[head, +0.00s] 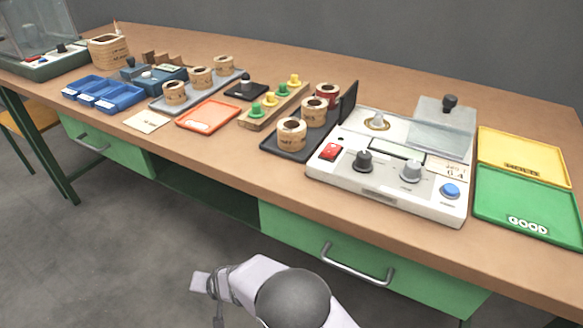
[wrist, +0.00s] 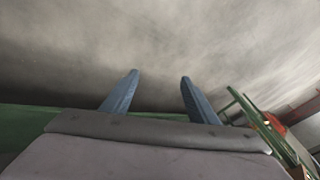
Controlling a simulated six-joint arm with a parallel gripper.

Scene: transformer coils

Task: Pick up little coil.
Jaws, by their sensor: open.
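Several tan coils stand on the bench in the head view. On the black tray (head: 268,146) are a front coil (head: 291,135), a middle coil (head: 314,112) and a reddish-brown coil (head: 327,93) at the back. On the grey tray (head: 160,107) stand three similar coils: a front one (head: 174,92), a middle one (head: 200,77) and a back one (head: 223,65). I cannot tell which is the little coil. My gripper (wrist: 158,80) is open and empty in the wrist view, with two blue fingers apart, facing grey floor away from the bench top.
A white test device (head: 385,190) stands right of the black tray. Green (head: 500,210) and yellow (head: 540,150) trays lie at the right. A wooden peg rack (head: 262,120), orange tray (head: 205,125) and blue bins (head: 95,105) stand left. The bench front edge is mostly clear.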

